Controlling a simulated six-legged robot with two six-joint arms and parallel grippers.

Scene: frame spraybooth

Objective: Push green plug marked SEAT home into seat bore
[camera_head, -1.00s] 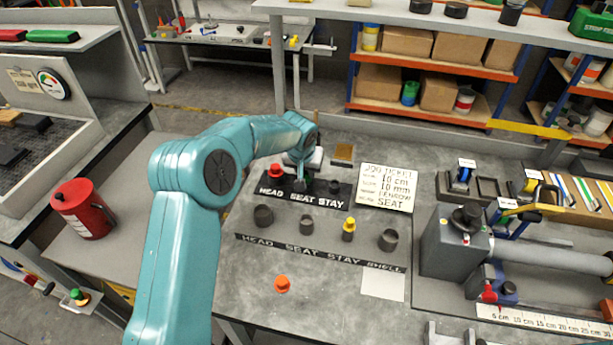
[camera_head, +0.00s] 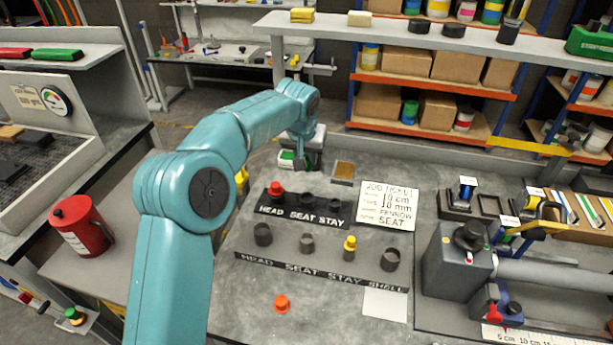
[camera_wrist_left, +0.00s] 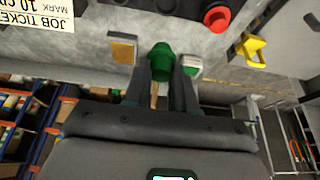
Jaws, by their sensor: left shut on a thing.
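My left gripper (camera_head: 302,163) is above the back of the bench, behind the rear HEAD SEAT STAY block (camera_head: 317,218). In the left wrist view it (camera_wrist_left: 160,85) is shut on a green plug (camera_wrist_left: 161,60). The marking on the plug cannot be read. In the head view the plug is mostly hidden by the gripper. The rear block has a red plug (camera_head: 276,189) at HEAD. The seat bore (camera_head: 307,200) beside it looks empty, and the plug is held apart from it. My right gripper is not in view.
The front HEAD SEAT STAY SHELL rack (camera_head: 320,272) has several cups, with a yellow plug (camera_head: 350,244) at STAY. An orange plug (camera_head: 282,304) stands in front. A job ticket (camera_head: 386,205) lies right of the rear block. A grey clamp fixture (camera_head: 457,262) stands farther right.

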